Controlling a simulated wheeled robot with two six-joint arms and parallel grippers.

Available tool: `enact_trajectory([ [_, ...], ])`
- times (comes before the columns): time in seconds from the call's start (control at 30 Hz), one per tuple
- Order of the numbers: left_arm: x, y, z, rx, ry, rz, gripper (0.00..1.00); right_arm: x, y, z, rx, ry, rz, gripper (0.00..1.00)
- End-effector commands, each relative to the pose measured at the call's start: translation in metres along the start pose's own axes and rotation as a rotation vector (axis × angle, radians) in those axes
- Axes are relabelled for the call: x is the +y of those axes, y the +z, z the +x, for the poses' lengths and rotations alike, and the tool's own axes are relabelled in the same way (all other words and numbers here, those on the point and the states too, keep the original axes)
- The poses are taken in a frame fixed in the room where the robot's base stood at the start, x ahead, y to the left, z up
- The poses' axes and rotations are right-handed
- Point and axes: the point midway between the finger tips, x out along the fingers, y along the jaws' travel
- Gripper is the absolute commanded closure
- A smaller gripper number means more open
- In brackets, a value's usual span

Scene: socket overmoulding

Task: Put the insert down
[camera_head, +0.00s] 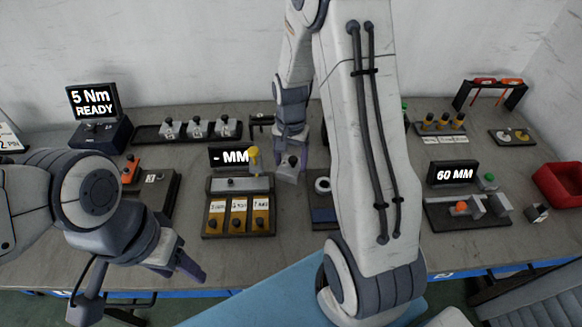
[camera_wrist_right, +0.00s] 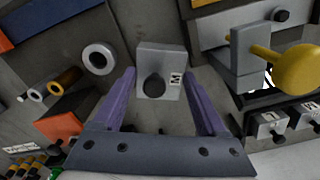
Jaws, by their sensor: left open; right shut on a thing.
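The insert, a grey block with a dark round knob and a small white label marked M, is between the purple fingers of my right gripper (camera_wrist_right: 159,78) in the right wrist view (camera_wrist_right: 172,58). In the head view my right gripper (camera_head: 291,152) points down at mid-table with the insert (camera_head: 287,172) at its fingertips. I cannot tell whether the insert's underside touches the table. My left gripper (camera_head: 182,268) is open and empty, low at the left, over the table's front edge.
A gauge with a yellow knob (camera_head: 254,158) and a "- MM" display (camera_head: 231,157) stands just left of the insert, behind a tray with orange-brown slots (camera_head: 238,230). A fixture with a white ring (camera_head: 322,185) is close on the right. A red bin (camera_head: 560,184) is far right.

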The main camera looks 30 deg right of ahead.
Motion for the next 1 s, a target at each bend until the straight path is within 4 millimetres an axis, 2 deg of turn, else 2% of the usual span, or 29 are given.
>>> enact_trajectory([
  [0.13, 0.000, 0.000, -0.002, 0.000, 0.000, 0.000, 0.44, -0.004, -0.001, 0.008, -0.001, 0.001, 0.001, 1.00],
  [0.4, 0.001, 0.000, -0.007, 0.000, 0.000, 0.000, 0.44, -0.003, -0.002, 0.041, -0.001, 0.001, 0.002, 1.00],
  [0.83, 0.000, 0.000, -0.003, 0.000, 0.000, 0.000, 0.44, -0.003, -0.002, 0.047, 0.001, -0.001, 0.002, 1.00],
  [0.87, 0.000, 0.000, -0.004, 0.000, 0.000, 0.000, 0.44, -0.003, -0.002, 0.046, 0.000, 0.000, 0.002, 0.14],
  [0.9, 0.000, 0.000, -0.004, 0.000, 0.000, 0.000, 0.44, -0.003, -0.002, 0.046, 0.000, 0.000, 0.002, 0.00],
  [1.0, 0.000, 0.000, -0.004, 0.000, 0.000, 0.000, 0.44, -0.003, -0.002, 0.046, 0.000, 0.000, 0.002, 0.00],
])
